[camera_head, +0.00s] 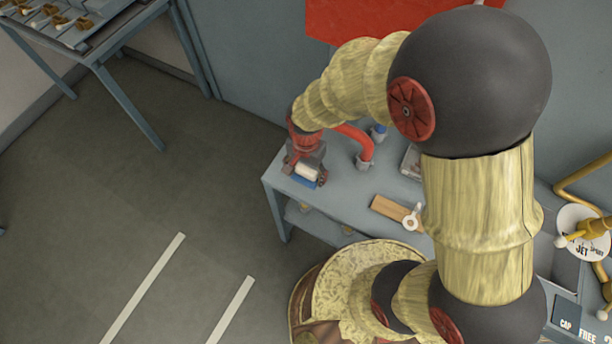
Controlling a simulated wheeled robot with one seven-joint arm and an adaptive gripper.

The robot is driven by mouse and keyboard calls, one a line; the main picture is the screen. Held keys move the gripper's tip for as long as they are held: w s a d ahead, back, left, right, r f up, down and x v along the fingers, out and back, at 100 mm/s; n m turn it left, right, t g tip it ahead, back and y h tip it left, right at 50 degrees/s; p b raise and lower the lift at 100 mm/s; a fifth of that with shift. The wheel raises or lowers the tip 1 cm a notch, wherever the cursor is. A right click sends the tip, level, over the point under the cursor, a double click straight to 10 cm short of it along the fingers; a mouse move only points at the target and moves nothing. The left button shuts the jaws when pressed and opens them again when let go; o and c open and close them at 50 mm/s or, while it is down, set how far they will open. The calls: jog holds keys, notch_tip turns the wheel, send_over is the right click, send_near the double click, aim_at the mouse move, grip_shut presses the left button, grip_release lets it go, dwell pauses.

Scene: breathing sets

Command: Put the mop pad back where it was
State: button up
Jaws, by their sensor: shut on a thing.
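My gripper (306,168) is at the left end of the grey-blue bench (345,190), with its fingers pointing down. It is shut on a small white and blue thing (307,171), which looks like the mop pad. The white part is rounded and lies between the fingers, with a blue strip below it. I cannot tell whether the pad touches the bench top or is just above it. My wrist and gripper body hide part of it.
A red curved tube (357,139) with a grey end stands close right of my gripper. Behind it is a blue-topped container (378,132). A wooden block (387,207) and white ring-ended tool (411,217) lie farther right. A blue rack (85,40) stands upper left.

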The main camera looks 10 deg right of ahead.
aim_at(306, 176)
jog(key=shift+w+d+f, duration=0.15)
jog(key=shift+w+f, duration=0.75)
jog(key=shift+f, duration=0.25)
jog(key=shift+f+b, duration=0.45)
jog(key=shift+f, duration=1)
jog(key=shift+f, duration=0.15)
jog(key=o, duration=1.1)
notch_tip(306, 176, up, 12)
jog(key=shift+r+p, duration=0.25)
jog(key=shift+p, duration=0.9)
